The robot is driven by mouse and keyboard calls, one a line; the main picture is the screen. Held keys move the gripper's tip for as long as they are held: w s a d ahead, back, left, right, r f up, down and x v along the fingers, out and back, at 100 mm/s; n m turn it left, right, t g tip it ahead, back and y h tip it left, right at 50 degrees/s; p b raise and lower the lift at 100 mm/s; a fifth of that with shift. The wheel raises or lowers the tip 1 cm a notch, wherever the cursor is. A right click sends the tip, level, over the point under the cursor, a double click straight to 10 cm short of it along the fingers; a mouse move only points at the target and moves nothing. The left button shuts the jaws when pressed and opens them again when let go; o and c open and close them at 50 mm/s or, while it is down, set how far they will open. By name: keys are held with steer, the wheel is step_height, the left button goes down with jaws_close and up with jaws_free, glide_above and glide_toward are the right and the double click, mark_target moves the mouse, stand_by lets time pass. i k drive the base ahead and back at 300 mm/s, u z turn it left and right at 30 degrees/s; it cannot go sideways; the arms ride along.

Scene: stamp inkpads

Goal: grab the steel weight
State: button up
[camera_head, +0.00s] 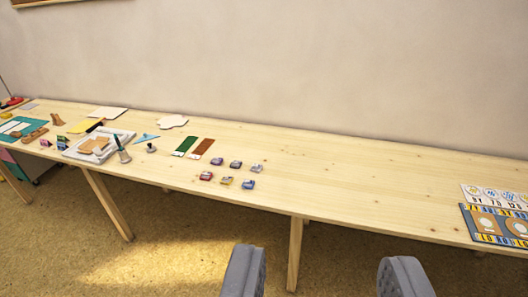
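My gripper (324,260) is open and empty. Its two grey padded fingers stand wide apart at the bottom of the view, over the floor in front of the table. A small dark grey knobbed object (151,148) stands on the wooden table (350,184) at the left, far from my gripper. It looks like the steel weight, but it is too small to be sure. Just left of it is a taller dark-handled tool (121,148) with a pale foot, by the corner of a light grey tray (74,152).
Several small inkpads (235,163) sit mid-table, beside a green strip (186,146) and a brown strip (202,148). Number and letter boards (496,224) lie at the right end. The far left is cluttered. The table is bare between the inkpads and boards. A wall stands behind.

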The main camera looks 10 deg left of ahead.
mark_target(151, 150)
steer(key=z, duration=0.05)
steer(key=i, duration=1.2)
steer(key=u, duration=1.95)
steer(key=i, duration=2.7)
steer(key=z, duration=0.55)
